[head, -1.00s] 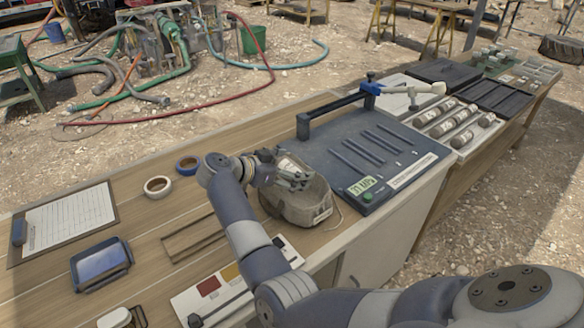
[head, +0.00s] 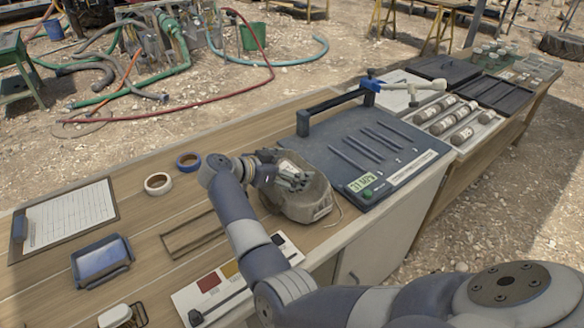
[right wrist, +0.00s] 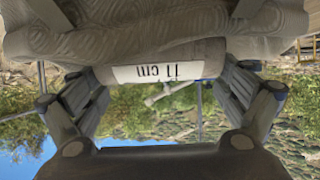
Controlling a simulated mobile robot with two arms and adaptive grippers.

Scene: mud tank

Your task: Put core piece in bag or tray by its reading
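The core piece (right wrist: 200,58) is a grey cylinder with a white label reading 11 cm, upside down in the right wrist view. It sits between the two fingertips of my right gripper (right wrist: 160,78), which appear to touch its sides. In the head view my right gripper (head: 292,180) is at the mouth of the grey cloth bag (head: 308,210), with the core piece (head: 287,164) partly inside. Bag cloth hides part of the piece. The tester (head: 350,150) beside the bag has a green display (head: 361,182) that seems to read about 31 MPa. My left gripper is out of view.
A tray of labelled cores (head: 452,120) and a black tray (head: 497,97) stand at the far right. A clipboard (head: 70,215), a blue-framed device (head: 101,262), tape rolls (head: 158,183), a wooden frame (head: 192,238) and a colour-marked board (head: 210,283) lie on the bench's left.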

